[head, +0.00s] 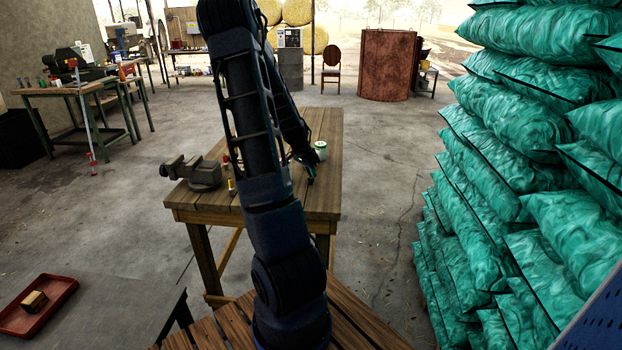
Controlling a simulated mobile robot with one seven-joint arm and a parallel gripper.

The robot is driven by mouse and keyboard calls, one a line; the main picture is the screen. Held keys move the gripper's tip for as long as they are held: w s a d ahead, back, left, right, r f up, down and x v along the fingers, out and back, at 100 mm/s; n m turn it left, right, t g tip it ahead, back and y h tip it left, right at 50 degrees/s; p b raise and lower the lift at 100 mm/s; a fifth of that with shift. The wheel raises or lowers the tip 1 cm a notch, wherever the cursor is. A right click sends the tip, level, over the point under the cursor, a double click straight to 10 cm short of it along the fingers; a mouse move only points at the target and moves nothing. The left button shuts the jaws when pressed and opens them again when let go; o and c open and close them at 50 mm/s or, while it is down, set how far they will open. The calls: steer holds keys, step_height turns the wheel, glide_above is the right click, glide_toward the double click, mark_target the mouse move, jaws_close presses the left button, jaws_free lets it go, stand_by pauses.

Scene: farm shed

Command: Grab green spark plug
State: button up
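My gripper (310,177) is small and dark in the head view. It points down at the right part of the wooden workbench (325,202). Its fingers are too small and dark to tell open from shut. I cannot clearly make out a green spark plug; my arm hides part of the bench top. A white and green cup-like container (321,150) stands just behind and right of my gripper. A small upright yellow and dark item (231,186) stands left of my arm, with a small red item (226,162) behind it.
A metal vise (192,172) sits at the bench's left edge. Teal sacks (530,150) are stacked high on the right. A red tray (38,318) with a brownish block (34,301) lies at lower left.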

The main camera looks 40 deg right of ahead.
jaws_close()
